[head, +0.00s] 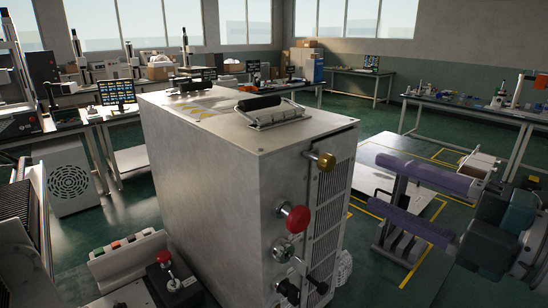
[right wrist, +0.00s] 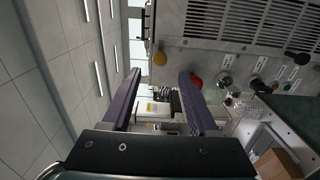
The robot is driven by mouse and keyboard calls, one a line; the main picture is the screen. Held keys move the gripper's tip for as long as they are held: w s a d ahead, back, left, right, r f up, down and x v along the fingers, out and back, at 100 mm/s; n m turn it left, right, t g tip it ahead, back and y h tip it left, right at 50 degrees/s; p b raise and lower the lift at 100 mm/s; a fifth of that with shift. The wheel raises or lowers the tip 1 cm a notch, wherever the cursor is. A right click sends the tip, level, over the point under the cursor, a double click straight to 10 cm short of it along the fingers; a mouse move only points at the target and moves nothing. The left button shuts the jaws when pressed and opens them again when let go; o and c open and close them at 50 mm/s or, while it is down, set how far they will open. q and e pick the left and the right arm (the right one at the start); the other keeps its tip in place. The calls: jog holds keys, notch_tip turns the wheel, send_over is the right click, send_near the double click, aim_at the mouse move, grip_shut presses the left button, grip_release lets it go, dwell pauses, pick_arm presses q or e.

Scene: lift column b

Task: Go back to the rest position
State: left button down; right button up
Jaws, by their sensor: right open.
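My right gripper (head: 377,183) is in the right part of the head view, open and empty, with its two purple fingers pointing left towards the cabinet. In the right wrist view its fingers (right wrist: 160,76) stand apart with nothing between them. A grey metal cabinet (head: 215,170) fills the middle of the head view, left of the gripper. A visible gap lies between the fingertips and the cabinet's vented side. The cabinet front (right wrist: 215,52) also shows in the right wrist view, beyond the fingers. My left gripper is not in view.
The cabinet bears a brass knob (head: 325,160), a red button (head: 297,219), black knobs (head: 289,291) and a top handle (head: 270,112). A box with a red button (head: 164,258) stands at the lower left. Workbenches (head: 480,108) line the room. Green floor lies behind the gripper.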

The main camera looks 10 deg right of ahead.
jog(key=s+d+f+m+g+h, duration=0.4)
jog(key=s+f+m+h, duration=0.3)
jog(key=m+h, duration=0.7)
jog(key=s+a+f+m+g+y, duration=0.2)
jog(key=s+a+m+g+y, duration=0.15)
jog(key=s, duration=0.35)
jog(key=s+a+f+m+g+y, duration=0.2)
jog(key=s+a+m+g, duration=0.15)
jog(key=s, duration=0.35)
notch_tip(320, 180, up, 30)
jog(key=g+p, duration=0.1)
jog(key=p, duration=2.9)
jog(key=shift+s+d+m, duration=0.2)
jog(key=shift+d+m, duration=0.2)
jog(key=shift+d, duration=0.05)
jog(key=shift+f, duration=0.1)
